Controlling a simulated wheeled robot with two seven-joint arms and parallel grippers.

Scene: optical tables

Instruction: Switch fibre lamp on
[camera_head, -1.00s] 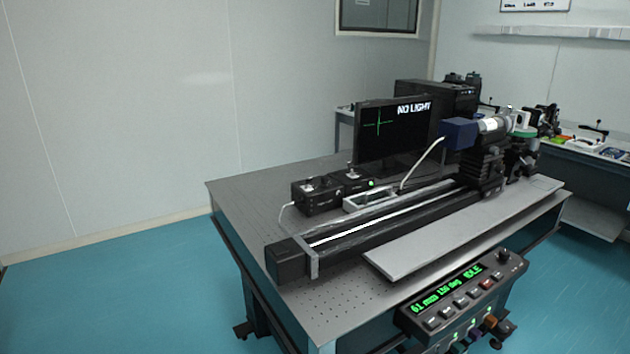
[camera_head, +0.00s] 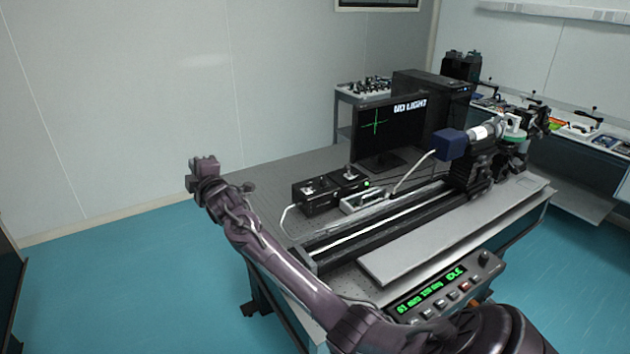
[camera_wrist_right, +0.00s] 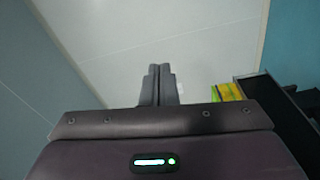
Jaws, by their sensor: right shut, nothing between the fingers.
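The monitor (camera_head: 390,130) on the optical table shows a green cross and "NO LIGHT". In front of it stand two small black boxes, a left one (camera_head: 315,194) with a pale cable and a right one (camera_head: 350,178), each with a small lever or knob on top. A green light glows near the right box. I cannot tell which is the fibre lamp. My right arm reaches across the table's near left side. Its gripper (camera_head: 204,164) is raised left of the boxes, apart from them. In the right wrist view its fingers (camera_wrist_right: 158,70) are shut and empty. My left gripper is out of view.
A long black rail (camera_head: 370,225) runs across the table to a blue box (camera_head: 452,144) and optics. A grey plate (camera_head: 440,240) lies in front. A control panel (camera_head: 440,295) at the near edge reads "IDLE".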

